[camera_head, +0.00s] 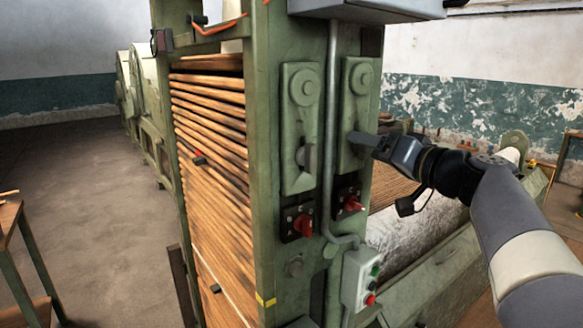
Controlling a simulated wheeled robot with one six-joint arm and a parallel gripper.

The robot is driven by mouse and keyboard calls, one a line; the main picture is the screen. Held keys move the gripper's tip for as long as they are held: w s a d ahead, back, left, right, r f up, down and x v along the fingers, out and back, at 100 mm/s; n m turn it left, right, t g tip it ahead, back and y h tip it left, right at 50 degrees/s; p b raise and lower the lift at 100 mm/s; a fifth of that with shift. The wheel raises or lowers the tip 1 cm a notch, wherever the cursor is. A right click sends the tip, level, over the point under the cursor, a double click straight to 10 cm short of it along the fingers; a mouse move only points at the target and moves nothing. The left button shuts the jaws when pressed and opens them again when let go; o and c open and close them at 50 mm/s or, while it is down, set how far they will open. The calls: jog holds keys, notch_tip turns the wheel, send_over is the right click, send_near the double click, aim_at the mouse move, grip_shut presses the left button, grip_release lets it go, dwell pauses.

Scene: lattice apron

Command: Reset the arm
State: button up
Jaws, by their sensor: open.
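My arm comes in from the right, and my gripper (364,139) is in front of the right upright plate (361,78) on the green machine. The gripper is open, with its dark fingers pointing left. Its fingers overlap in this view, and I cannot tell whether they touch the plate. Part of the plate's lower half is hidden behind them.
Red rotary switches (303,225) and (353,203) sit below the plates. A grey conduit (331,120) runs down to a button box (361,280). Wooden slats (212,120) fill the machine's left side. A wooden table (12,215) stands at far left; floor (90,170) between is clear.

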jog(key=b+v, duration=0.2)
jog(key=v, duration=0.5)
jog(key=shift+s+d, duration=0.2)
jog(key=shift+a, duration=0.1)
